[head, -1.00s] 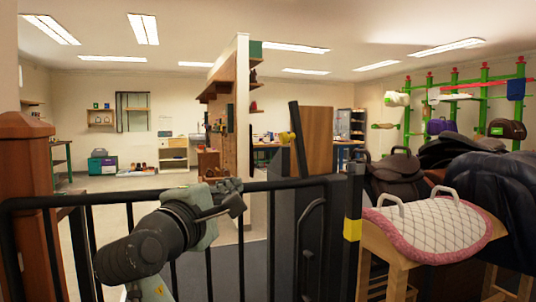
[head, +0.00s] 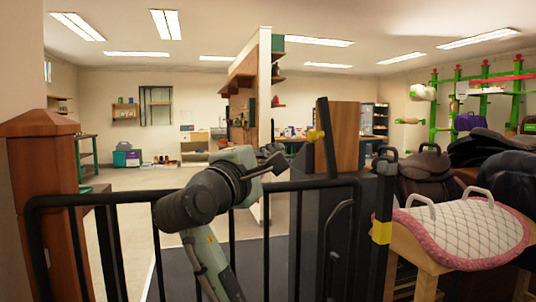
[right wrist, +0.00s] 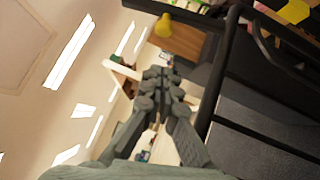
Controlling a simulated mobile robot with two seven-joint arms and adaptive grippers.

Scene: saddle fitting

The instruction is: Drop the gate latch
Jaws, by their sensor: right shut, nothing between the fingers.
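The black barred gate (head: 120,195) stands across the front. Its latch bar (head: 327,150) stands nearly upright, leaning slightly, above the gate's right end, with a yellow knob (head: 316,135) on its left side. My right gripper (head: 277,160) is shut and empty, just above the gate's top rail, left of the knob and a little lower. It appears apart from the latch. In the right wrist view the shut fingers (right wrist: 158,72) point towards the knob (right wrist: 172,27). My left gripper is not in view.
A wooden post (head: 45,180) stands at the gate's left end. A quilted white pad with pink edging (head: 460,230) lies on a wooden stand at right, beside dark saddles (head: 425,172). Beyond the gate, the floor at left is mostly open.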

